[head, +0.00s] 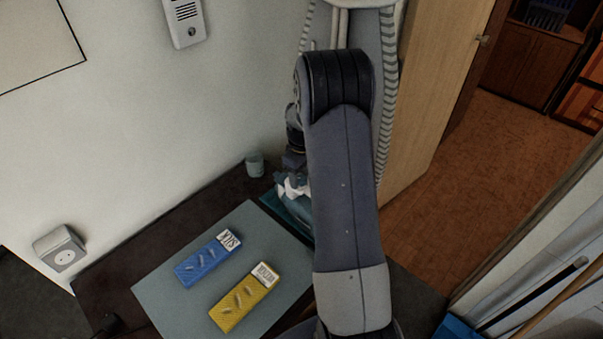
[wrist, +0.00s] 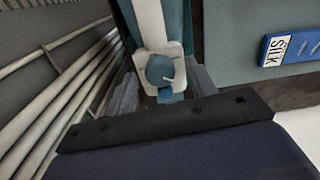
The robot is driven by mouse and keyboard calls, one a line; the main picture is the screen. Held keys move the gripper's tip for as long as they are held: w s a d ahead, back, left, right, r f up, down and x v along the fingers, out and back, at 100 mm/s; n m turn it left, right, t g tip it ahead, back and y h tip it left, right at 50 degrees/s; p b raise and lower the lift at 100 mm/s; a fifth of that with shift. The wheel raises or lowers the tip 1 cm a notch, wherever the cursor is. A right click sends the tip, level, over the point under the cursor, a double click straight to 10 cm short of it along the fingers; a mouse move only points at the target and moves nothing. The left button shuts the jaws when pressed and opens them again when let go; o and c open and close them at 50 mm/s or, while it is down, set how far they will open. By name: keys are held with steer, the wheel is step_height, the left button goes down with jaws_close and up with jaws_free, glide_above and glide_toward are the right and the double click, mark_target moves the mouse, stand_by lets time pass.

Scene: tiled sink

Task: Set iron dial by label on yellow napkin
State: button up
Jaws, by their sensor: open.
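The yellow napkin (head: 240,304) lies on the grey-blue mat, with a white label (head: 264,275) at its upper end; its word is too small to read surely. The iron (head: 300,208) is teal and white, at the mat's upper right edge, largely hidden by my arm. In the wrist view the iron's round blue dial (wrist: 159,67) sits on a white housing (wrist: 147,22), with a small pale pointer at its lower right. My gripper (wrist: 163,88) is open, one finger on each side of the dial; contact cannot be told. It is partly visible in the head view (head: 292,180).
A blue napkin (head: 203,262) labelled SILK lies left of the yellow one on the mat (head: 163,290). A small cup (head: 254,165) stands near the wall. Pale pipes (wrist: 60,85) run close by on the left in the wrist view.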

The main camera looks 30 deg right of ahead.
steer(key=shift+c, duration=0.4)
steer(key=c, duration=0.9)
steer(key=shift+m, duration=0.3)
steer(key=m+b, duration=0.2)
steer(key=m, duration=0.1)
steer(key=shift+m, duration=0.3)
steer(key=m+b, duration=0.1)
steer(key=m, duration=0.3)
steer(key=shift+m, duration=0.4)
steer(key=o, duration=1)
